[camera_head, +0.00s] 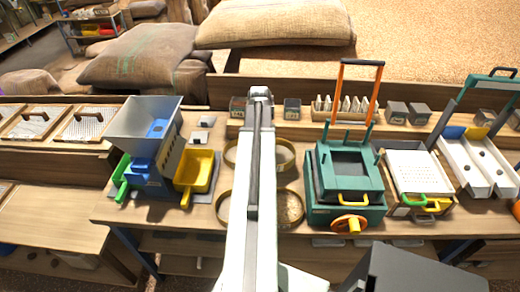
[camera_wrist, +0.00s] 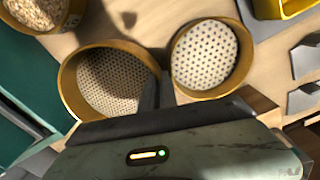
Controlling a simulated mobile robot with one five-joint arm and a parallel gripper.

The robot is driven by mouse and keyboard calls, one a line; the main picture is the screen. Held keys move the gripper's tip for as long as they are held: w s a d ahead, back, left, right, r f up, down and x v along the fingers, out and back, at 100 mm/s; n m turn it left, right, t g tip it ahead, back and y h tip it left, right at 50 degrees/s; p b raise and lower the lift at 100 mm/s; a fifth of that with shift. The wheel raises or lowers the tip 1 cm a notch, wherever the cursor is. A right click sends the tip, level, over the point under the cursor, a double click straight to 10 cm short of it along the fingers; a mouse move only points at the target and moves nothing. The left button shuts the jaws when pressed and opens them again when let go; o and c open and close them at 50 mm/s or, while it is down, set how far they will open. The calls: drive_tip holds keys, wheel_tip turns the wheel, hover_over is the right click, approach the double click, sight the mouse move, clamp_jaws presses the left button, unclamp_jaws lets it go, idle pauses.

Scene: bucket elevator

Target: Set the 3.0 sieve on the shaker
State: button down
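Two round brass-rimmed sieves with perforated bottoms lie on the bench. In the wrist view, the left sieve (camera_wrist: 110,72) has finer holes and the right one (camera_wrist: 204,52) coarser-looking holes. No size label is readable, so I cannot tell which is 3.0. My gripper (camera_wrist: 158,92) has its dark fingers down at the left sieve's rim, between the two sieves; I cannot tell whether they pinch it. In the head view, the sieves (camera_head: 285,155) (camera_head: 231,155) flank my arm, which hides the gripper. The green machine (camera_head: 322,197) with an orange wheel, right of them, appears to be the shaker.
A grain-filled round pan (camera_head: 291,208) and another round pan (camera_head: 222,207) lie nearer. A blue machine (camera_head: 150,150) with a yellow bin (camera_head: 195,172) stands left.

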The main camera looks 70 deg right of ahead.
wheel_tip(320, 180, up, 4)
drive_tip(key=shift+p, duration=1.2)
drive_tip(key=s+r+m+p, duration=0.1)
drive_tip(key=s+r+p, duration=0.1)
drive_tip(key=r+p, duration=0.7)
drive_tip(key=s+a+r+m+p, duration=0.1)
drive_tip(key=s+r+m+p, duration=0.1)
drive_tip(key=r+p, duration=0.8)
drive_tip(key=shift+a+m, duration=0.3)
